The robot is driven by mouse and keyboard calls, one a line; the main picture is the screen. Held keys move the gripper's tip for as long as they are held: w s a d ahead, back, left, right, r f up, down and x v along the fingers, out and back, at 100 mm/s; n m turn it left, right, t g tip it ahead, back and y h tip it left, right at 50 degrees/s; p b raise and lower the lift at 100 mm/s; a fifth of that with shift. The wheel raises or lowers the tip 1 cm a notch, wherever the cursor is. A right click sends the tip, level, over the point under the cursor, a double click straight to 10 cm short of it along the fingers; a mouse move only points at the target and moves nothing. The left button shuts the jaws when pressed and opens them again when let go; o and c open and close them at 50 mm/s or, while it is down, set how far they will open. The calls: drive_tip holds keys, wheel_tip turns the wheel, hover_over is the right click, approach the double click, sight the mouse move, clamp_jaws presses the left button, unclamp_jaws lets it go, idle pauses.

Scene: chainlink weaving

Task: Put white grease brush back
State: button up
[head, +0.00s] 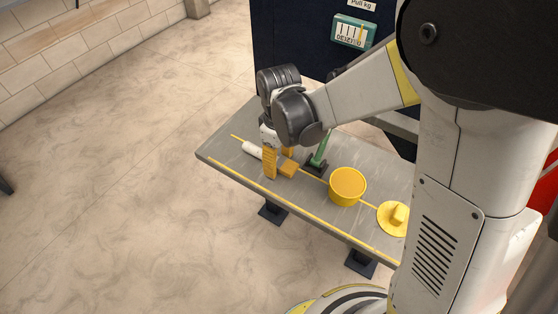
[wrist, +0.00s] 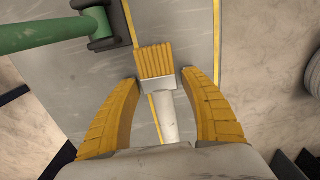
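The white grease brush lies on the grey table. Its white handle (head: 252,149) points left and its yellow bristle block (head: 289,168) points right in the head view. In the wrist view the bristles (wrist: 155,62) point up the picture and the white handle (wrist: 169,115) runs down between my fingers. My gripper (head: 274,172) points down over the brush. In the wrist view its orange fingers (wrist: 160,82) are apart, one on each side of the brush, with gaps visible. My gripper hides the brush's middle in the head view.
A green-handled tool (head: 321,149) with a dark base stands close right of the brush. A yellow tub (head: 347,187) and a yellow lid with a knob (head: 393,218) are farther right on the table (head: 225,156). A dark cabinet (head: 290,40) stands behind.

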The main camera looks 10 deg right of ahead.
sight(278, 161)
drive_tip(key=shift+f, duration=0.1)
wheel_tip(278, 161, up, 11)
drive_tip(key=p, duration=0.5)
drive_tip(key=s+d+r+m+t+b, duration=0.1)
drive_tip(key=s+d+r+m+t, duration=0.2)
drive_tip(key=s+d+m, duration=0.2)
drive_tip(key=s+d+r+m+t+b, duration=0.2)
drive_tip(key=s+d+r+m+t, duration=0.2)
drive_tip(key=d, duration=0.5)
drive_tip(key=shift+s+m, duration=0.7)
drive_tip(key=shift+s, duration=0.5)
drive_tip(key=shift+d, duration=0.1)
drive_tip(key=shift+d, duration=0.1)
